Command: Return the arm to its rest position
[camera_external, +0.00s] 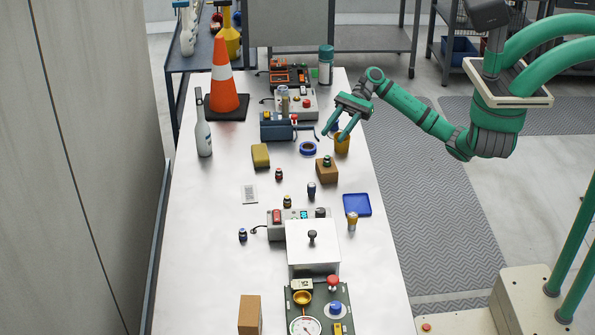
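My green arm reaches in from the right side of the external view over the right edge of the white table (225,230). My gripper (334,137) is above the table's far right part, with its two fingers spread apart and pointing down to the left. Nothing shows between the fingertips. A yellow-orange cup (342,146) stands right beside the fingers; I cannot tell whether they touch it. A blue tape ring (308,148) lies just left of the fingertips.
A traffic cone (223,80), a white bottle (203,130) and a green-capped container (326,65) stand at the back. A brown block (327,173) and a blue tray (357,205) are nearer. A white box (312,245) stands in front.

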